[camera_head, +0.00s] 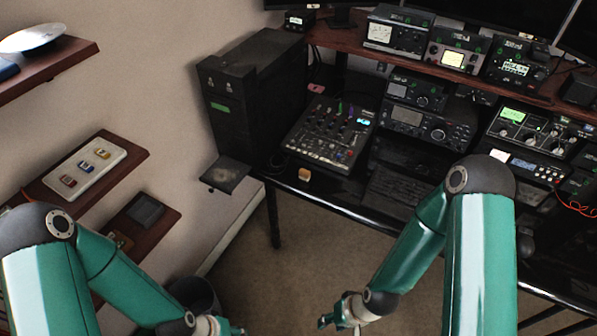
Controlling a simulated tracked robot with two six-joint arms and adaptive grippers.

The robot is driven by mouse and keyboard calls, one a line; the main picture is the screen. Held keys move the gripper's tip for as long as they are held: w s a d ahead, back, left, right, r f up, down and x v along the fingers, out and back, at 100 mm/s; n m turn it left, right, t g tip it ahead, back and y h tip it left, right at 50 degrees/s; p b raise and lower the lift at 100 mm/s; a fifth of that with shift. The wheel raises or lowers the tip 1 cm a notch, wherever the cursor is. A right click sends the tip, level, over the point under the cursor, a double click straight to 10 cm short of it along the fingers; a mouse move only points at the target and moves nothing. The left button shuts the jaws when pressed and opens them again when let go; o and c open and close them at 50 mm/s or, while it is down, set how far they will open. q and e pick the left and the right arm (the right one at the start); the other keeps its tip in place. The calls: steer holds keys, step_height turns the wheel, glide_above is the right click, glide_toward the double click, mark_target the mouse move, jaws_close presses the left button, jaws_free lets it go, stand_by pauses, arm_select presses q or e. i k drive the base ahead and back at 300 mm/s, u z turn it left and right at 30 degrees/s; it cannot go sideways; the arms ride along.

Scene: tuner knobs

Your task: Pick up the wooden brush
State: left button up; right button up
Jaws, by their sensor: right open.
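I cannot make out a wooden brush for certain. A small tan block-like thing (304,175) lies on the front left part of the black desk (335,190); it is too small to tell whether it is the brush. My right gripper (333,319) is low in the picture, over the carpet, in front of and below the desk, open and apart from everything. My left gripper (230,328) is at the bottom edge, partly cut off, also over the carpet; its jaws do not show clearly.
A mixer (328,133) and stacked radios (415,120) crowd the desk. A dark cabinet (250,95) stands at its left end. Wall shelves (140,160) at left hold a tray of toy cars (85,167). Carpet (300,250) between my arms is clear.

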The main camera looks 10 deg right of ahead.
mark_target(304, 174)
steer(key=i, duration=0.9)
steer(key=z, duration=0.05)
